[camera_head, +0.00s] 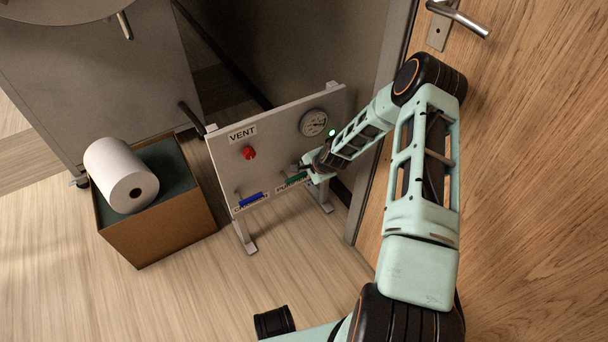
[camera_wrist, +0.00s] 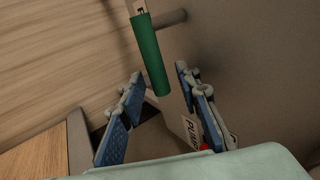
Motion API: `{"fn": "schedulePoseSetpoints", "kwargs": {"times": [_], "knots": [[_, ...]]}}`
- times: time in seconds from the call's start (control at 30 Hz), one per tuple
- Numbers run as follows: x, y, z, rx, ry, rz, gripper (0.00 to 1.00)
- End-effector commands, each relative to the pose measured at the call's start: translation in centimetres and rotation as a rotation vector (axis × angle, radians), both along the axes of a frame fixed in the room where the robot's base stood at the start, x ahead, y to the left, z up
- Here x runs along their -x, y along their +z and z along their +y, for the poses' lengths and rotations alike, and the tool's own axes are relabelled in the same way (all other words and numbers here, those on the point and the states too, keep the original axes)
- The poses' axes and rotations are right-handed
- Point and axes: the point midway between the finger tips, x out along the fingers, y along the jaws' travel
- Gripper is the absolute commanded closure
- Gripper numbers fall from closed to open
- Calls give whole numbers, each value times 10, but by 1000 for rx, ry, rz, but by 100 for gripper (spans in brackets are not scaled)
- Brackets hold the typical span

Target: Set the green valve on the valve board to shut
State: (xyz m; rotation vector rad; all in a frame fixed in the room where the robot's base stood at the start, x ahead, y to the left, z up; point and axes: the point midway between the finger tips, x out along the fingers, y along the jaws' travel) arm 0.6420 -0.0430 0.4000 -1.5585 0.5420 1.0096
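The valve board (camera_head: 225,160) is a pale upright panel on feet. Its green valve (camera_head: 291,181) has a bar-shaped handle low on the right side, partly covered by my gripper (camera_head: 307,172). In the wrist view the green handle (camera_wrist: 151,55) runs from the top down to between my gripper's fingertips (camera_wrist: 160,75). The two blue-padded fingers are apart, with a gap on both sides of the handle. I cannot tell whether either finger touches it.
The board also carries a blue handle (camera_head: 251,199), a red knob (camera_head: 249,153), a gauge (camera_head: 314,122) and a VENT label (camera_head: 242,133). A box (camera_head: 160,235) with a white roll (camera_head: 121,175) stands left. A wooden door (camera_head: 530,150) is close on the right.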

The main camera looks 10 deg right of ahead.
Motion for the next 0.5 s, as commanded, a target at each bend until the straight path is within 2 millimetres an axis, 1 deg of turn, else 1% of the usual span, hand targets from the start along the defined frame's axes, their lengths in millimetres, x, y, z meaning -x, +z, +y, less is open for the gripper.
{"fn": "schedulePoseSetpoints", "kwargs": {"times": [0.17,0.5], "knots": [[8,15,-5,1,-1,-1,69],[42,69,-16,0,-1,-1,69]]}}
